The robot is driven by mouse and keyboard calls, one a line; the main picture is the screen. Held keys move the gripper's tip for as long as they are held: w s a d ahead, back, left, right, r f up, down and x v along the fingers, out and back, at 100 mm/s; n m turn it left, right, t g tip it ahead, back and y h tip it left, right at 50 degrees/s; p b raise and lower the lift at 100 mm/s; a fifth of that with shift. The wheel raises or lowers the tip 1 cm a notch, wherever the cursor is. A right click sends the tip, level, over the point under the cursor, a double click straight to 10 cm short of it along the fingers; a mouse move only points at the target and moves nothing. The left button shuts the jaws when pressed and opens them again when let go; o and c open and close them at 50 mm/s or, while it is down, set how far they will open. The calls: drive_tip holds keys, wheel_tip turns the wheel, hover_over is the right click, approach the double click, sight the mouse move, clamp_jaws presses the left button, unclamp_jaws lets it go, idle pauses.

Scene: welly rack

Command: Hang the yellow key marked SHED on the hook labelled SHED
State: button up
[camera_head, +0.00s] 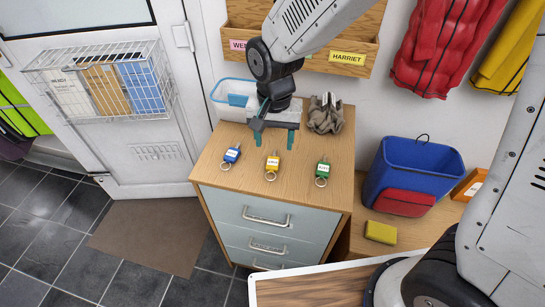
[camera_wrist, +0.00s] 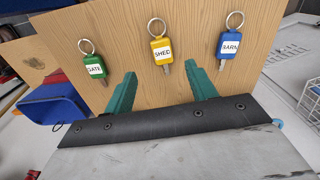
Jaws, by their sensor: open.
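The yellow key marked SHED (camera_wrist: 161,50) lies on the wooden top of a drawer cabinet (camera_head: 312,185). Its ring points toward the cabinet's front edge. In the head view this yellow key (camera_head: 272,167) lies between a blue key (camera_head: 231,156) and a green key (camera_head: 322,172). The wrist view reads BARN on the blue key (camera_wrist: 228,46) and GATE on the green key (camera_wrist: 95,68). My gripper (camera_head: 274,142) is open and empty above the cabinet top, just behind the yellow key. In the wrist view its green fingertips (camera_wrist: 161,80) are on either side of the key's shaft end. No hook labelled SHED shows.
A clear tub (camera_head: 235,98) and grey gloves (camera_head: 325,115) stand at the back of the cabinet. A wooden rack labelled HARRIET (camera_head: 348,57) is on the wall behind. A blue bin (camera_head: 415,170) and a yellow sponge (camera_head: 380,231) are at right. A wire basket (camera_head: 105,84) hangs on the door.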

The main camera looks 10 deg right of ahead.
sight(272, 165)
drive_tip(key=f, duration=0.7)
drive_tip(key=shift+s+a+f, duration=0.3)
drive_tip(key=c, duration=1.1)
